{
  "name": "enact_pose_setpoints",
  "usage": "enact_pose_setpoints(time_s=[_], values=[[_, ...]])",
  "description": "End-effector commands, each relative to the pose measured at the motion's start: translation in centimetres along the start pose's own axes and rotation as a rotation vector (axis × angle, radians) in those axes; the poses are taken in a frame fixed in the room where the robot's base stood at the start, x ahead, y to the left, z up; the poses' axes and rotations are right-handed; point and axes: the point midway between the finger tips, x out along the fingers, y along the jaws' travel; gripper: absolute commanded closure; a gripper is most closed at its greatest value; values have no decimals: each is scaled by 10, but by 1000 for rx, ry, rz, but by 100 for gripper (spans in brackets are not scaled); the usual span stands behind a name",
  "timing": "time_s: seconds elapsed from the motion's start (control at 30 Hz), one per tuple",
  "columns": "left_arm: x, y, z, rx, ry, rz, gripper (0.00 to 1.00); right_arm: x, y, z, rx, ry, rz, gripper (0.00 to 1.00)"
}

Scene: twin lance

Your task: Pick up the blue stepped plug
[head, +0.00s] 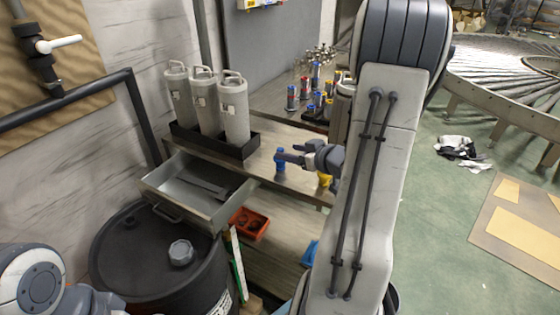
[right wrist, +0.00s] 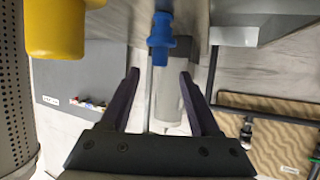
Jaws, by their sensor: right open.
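The blue stepped plug (head: 280,163) stands on the wooden bench top in the head view. In the right wrist view the plug (right wrist: 161,38) is at the top middle, ahead of the fingertips and roughly in line with the gap between them. My right gripper (head: 289,153) reaches in from the right, close to the plug; in the wrist view the gripper (right wrist: 160,76) is open with nothing between its fingers. In the head view a finger overlaps the plug's edge, and I cannot tell if they touch. My left gripper is out of view.
A yellow part (head: 324,180) stands right of the plug, partly hidden by my right arm; it looms in the wrist view (right wrist: 55,28). Grey canisters (head: 234,110) stand in a black tray behind. An open metal drawer (head: 165,178) juts out at left. Several coloured plugs (head: 315,75) stand farther back.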

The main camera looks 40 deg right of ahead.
Motion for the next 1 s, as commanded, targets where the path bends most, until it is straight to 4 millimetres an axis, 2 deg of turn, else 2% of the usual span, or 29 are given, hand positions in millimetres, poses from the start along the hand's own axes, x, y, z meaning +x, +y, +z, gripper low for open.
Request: enact_pose_setpoints(time_s=[0.1, 0.37, 0.6, 0.73, 0.93, 0.97, 1.0], values=[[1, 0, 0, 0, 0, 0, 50, 20, -2, 0, -1, -1, -5, 37], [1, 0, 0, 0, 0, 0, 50, 42, -1, 1, -1, -3, -2, 37], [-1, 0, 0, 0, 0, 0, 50, 78, 0, 1, -2, -2, -3, 37], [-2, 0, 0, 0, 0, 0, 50, 86, 1, 1, -2, -2, 0, 37], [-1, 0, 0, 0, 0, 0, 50, 86, 1, 1, -2, -2, 1, 37], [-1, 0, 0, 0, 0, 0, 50, 86, 1, 1, -2, -2, 1, 45], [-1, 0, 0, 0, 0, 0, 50, 86, 1, 1, -1, -2, 1, 60]])
